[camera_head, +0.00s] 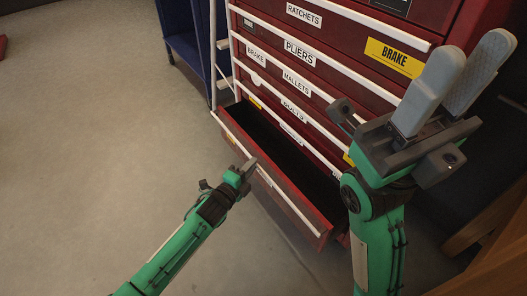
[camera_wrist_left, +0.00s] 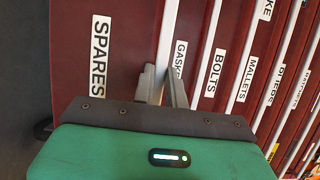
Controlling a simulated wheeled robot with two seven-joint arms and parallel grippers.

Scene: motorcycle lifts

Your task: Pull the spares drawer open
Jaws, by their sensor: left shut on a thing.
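The spares drawer is the lowest drawer of a red tool cabinet (camera_head: 262,45). In the head view it stands pulled out, with its dark inside showing behind its front (camera_head: 290,207). A white rail handle (camera_head: 291,206) runs along that front. My left gripper (camera_head: 248,168) is shut on this handle. In the left wrist view the fingers (camera_wrist_left: 163,84) close around the white rail (camera_wrist_left: 168,40), beside the SPARES label (camera_wrist_left: 100,58). My right gripper (camera_head: 467,58) is raised in front of the cabinet's right side, its fingers apart and empty.
Higher drawers labelled PLIERS (camera_head: 300,52), MALLETS (camera_head: 296,83) and others look shut. A blue shelf unit (camera_head: 187,48) stands left of the cabinet. A brown wooden piece (camera_head: 495,245) is at the lower right.

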